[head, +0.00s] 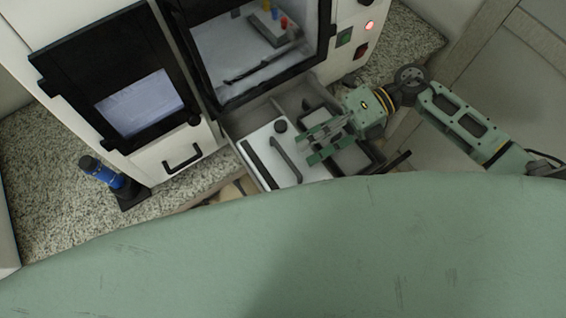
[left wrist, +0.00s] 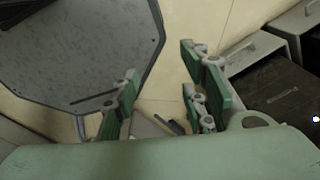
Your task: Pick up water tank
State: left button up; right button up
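A white box-shaped container with a grey bar handle and a dark round cap, which looks like the water tank (head: 273,150), sits in the pulled-out drawer of the machine in the head view. My right gripper (head: 313,147) is over the drawer, just right of the tank's handle. Its green fingers are apart with nothing seen between them, and whether they touch the tank cannot be told. My left gripper (left wrist: 158,98) shows in the left wrist view with its fingers wide apart and empty. It is out of the head view.
The white machine has an open dark-framed door (head: 125,75) and a chamber above the drawer. A blue and black device (head: 113,177) stands on the speckled counter (head: 65,215) at left. The left wrist view shows a grey panel (left wrist: 85,45) and open drawers (left wrist: 280,90).

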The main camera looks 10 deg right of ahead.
aim_at(293, 154)
jog(key=p+x, duration=0.1)
jog(key=x, duration=0.3)
jog(key=shift+r+p, duration=0.2)
jog(key=shift+p, duration=0.2)
jog(key=shift+a+f, duration=0.15)
jog(key=shift+a, duration=0.2)
jog(key=shift+f, duration=0.15)
jog(key=c, duration=0.4)
pick_arm(q)
jog(key=shift+a+r, duration=0.15)
jog(key=shift+r, duration=1.05)
pick_arm(e)
grip_shut()
pick_arm(q)
jog(key=shift+a, duration=0.15)
